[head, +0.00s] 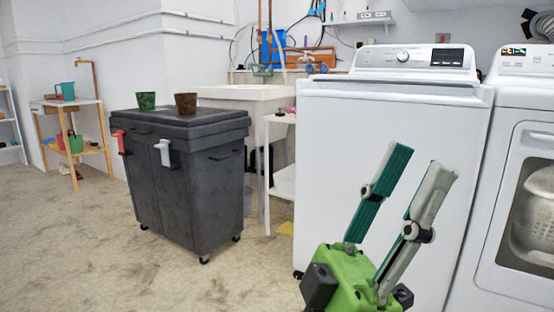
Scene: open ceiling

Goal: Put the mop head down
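I cannot make out a mop head in the head view.
A dark wheeled bin (180,200) stands left of centre, with a green pot (146,101) and a brown pot (186,104) on its lid. A white table (280,118) and sink (245,92) are behind. A front-loading machine (515,215) is at right. The left floor is clear.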

